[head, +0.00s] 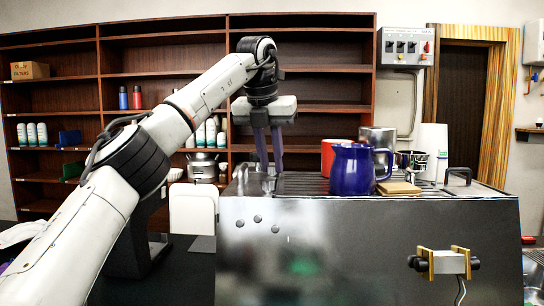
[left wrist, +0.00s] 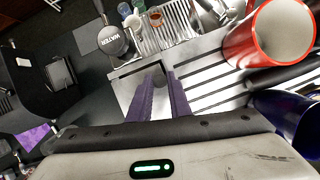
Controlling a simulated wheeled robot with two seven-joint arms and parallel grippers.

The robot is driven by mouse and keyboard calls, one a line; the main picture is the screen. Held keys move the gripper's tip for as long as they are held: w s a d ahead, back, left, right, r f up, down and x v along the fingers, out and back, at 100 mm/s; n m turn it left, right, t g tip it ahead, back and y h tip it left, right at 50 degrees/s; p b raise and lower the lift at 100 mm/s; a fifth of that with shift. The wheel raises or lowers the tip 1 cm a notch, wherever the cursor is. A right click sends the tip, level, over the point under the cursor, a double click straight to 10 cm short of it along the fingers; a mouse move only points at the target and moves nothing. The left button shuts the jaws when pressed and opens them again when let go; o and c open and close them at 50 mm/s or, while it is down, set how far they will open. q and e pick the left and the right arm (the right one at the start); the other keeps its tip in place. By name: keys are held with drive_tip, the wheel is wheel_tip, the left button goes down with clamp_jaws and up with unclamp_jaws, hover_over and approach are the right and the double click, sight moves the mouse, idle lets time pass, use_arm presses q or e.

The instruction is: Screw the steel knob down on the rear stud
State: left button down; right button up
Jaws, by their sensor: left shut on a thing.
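My left gripper (head: 271,170) reaches down from above at the left end of the brewer's top (head: 310,184). Its purple fingers point straight down and are shut on a small grey thing between the tips, which I take to be the steel knob. In the left wrist view the fingers (left wrist: 163,82) close around this steel knob (left wrist: 158,77), over the pale plate at the end of the slatted top. The rear stud is hidden under the fingertips, so I cannot tell how the knob sits on it. My right gripper is not in view.
A blue jug (head: 352,170), a red mug (head: 328,156), a steel canister (head: 378,140) and a tan pad (head: 399,188) stand on the top, right of the fingers. The red mug (left wrist: 268,34) is close beside the gripper. A grey block with yellow brackets (head: 446,262) is on the front.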

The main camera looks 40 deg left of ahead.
use_arm(q)
drive_tip(key=shift+r+m, duration=0.15)
drive_tip(key=shift+m, duration=0.25)
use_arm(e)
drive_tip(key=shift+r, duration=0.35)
use_arm(q)
drive_tip(key=c, duration=1.2)
unclamp_jaws()
drive_tip(key=shift+o, duration=0.2)
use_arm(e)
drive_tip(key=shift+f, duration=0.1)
